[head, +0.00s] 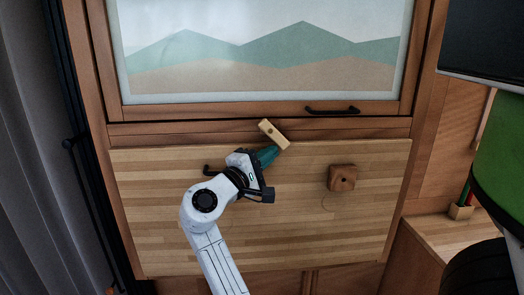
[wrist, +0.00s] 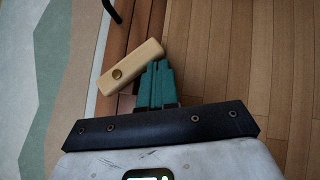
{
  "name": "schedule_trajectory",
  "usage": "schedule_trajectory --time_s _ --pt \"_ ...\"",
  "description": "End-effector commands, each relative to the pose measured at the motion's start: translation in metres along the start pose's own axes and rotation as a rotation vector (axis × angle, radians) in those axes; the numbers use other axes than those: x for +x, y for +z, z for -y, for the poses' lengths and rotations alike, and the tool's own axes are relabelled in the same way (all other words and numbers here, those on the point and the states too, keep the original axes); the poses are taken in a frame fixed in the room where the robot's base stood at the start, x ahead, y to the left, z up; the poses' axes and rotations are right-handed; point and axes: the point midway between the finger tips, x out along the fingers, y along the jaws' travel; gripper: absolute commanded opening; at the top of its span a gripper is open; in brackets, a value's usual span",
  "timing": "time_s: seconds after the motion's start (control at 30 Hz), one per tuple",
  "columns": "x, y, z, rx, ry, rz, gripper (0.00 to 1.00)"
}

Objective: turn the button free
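The button (head: 273,133) is a pale wooden bar on a brass screw, mounted on the dark wood rail above the striped light-wood panel (head: 290,235). It stands tilted, its upper end to the left and its lower right end at about the panel's top edge. My gripper (head: 273,152) has green fingers, which look shut together with nothing between them. They are just below the button's lower end. In the wrist view the button (wrist: 130,67) lies right by the fingertips (wrist: 158,70); I cannot tell whether they touch.
A square wooden block (head: 342,178) sits on the panel to the right. A dark handle (head: 212,171) shows left of my gripper. Above is a framed mountain picture (head: 265,55) with a black handle (head: 332,110). A green object (head: 500,175) is at far right.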

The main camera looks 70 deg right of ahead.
Motion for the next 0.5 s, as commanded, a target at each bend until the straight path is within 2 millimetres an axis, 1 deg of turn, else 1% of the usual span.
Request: schedule_trajectory --time_s 0.5 --pt "0.019 0.019 0.003 0.0 -0.001 0.002 0.0"
